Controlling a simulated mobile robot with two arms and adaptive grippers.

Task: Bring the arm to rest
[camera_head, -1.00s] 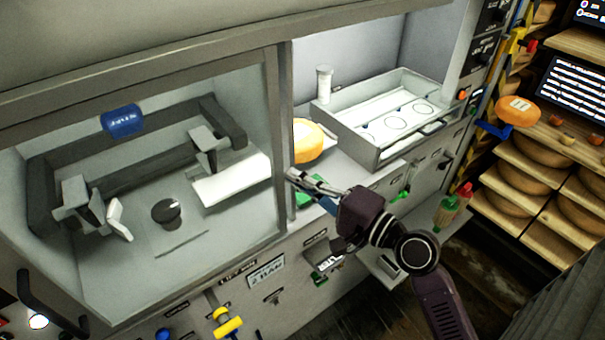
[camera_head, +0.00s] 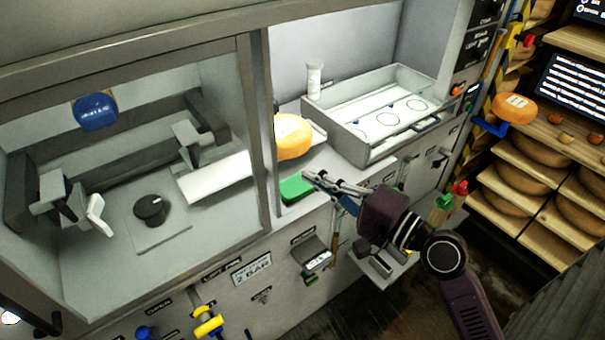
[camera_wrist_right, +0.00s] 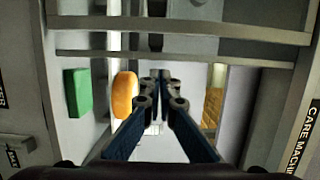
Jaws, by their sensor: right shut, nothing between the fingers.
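My right gripper (camera_head: 312,180) is shut and empty in the head view. It is in front of the machine, its fingertips near a green block (camera_head: 296,189) on the machine's ledge. In the right wrist view the closed fingers (camera_wrist_right: 158,80) point toward the machine, and nothing shows between them. An orange cheese wheel (camera_head: 293,137) stands on the counter behind the fingertips; it also shows in the wrist view (camera_wrist_right: 125,95), left of the fingers. The green block shows further left there (camera_wrist_right: 77,93). My left gripper is not in view.
A glazed cabinet (camera_head: 258,120) with a black knob (camera_head: 150,209) is at left. A grey tray (camera_head: 372,155) and white canister (camera_head: 314,80) stand on the counter. Wooden shelves (camera_head: 520,205) of cheese wheels are at right. Open floor (camera_head: 375,315) shows below my right arm.

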